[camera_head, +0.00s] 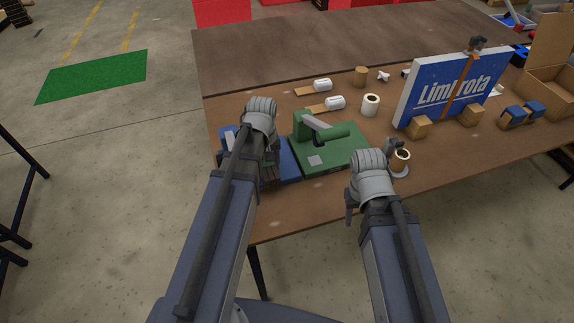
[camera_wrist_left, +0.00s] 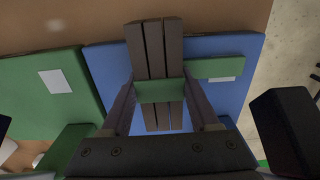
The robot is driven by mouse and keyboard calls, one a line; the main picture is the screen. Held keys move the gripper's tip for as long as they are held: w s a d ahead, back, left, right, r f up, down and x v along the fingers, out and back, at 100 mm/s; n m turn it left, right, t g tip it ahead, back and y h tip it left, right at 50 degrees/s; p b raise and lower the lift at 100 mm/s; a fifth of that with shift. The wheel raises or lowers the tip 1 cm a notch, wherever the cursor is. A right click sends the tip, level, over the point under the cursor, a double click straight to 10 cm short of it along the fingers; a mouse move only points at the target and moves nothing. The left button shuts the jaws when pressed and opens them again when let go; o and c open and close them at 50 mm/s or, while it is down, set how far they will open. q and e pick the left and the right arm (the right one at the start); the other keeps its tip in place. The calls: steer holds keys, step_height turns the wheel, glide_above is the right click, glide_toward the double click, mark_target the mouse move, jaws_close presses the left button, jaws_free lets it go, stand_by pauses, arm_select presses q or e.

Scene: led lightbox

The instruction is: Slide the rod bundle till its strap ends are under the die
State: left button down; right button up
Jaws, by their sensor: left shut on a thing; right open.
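The rod bundle (camera_wrist_left: 153,48), several dark flat rods with a green strap (camera_wrist_left: 160,91) round them, lies over a blue plate (camera_wrist_left: 235,105). My left gripper (camera_wrist_left: 158,100) is shut on it at the strap. A green strip (camera_wrist_left: 215,67), apparently the strap ends, sticks out to the right in the wrist view. In the head view my left gripper (camera_head: 262,155) largely hides the bundle.
A ringed roll (camera_head: 401,157) stands close to the right wrist. White rolls (camera_head: 335,103), a wooden cylinder (camera_head: 361,76) and a blue-white lightbox sign (camera_head: 450,88) on wooden blocks stand farther back. The table (camera_head: 300,208) is clear in front of the press.

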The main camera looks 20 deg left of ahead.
arm_select(q)
steer(key=shift+a+f, duration=0.2)
steer(key=shift+a, duration=0.4)
steer(key=shift+w, duration=0.2)
steer(key=shift+w+d, duration=0.1)
steer(key=shift+w, duration=0.2)
steer(key=c, duration=0.5)
jaws_free()
steer(key=o, duration=0.5)
steer(key=shift+w+d, duration=0.15)
steer(key=shift+d, duration=0.05)
steer(key=shift+c, duration=0.2)
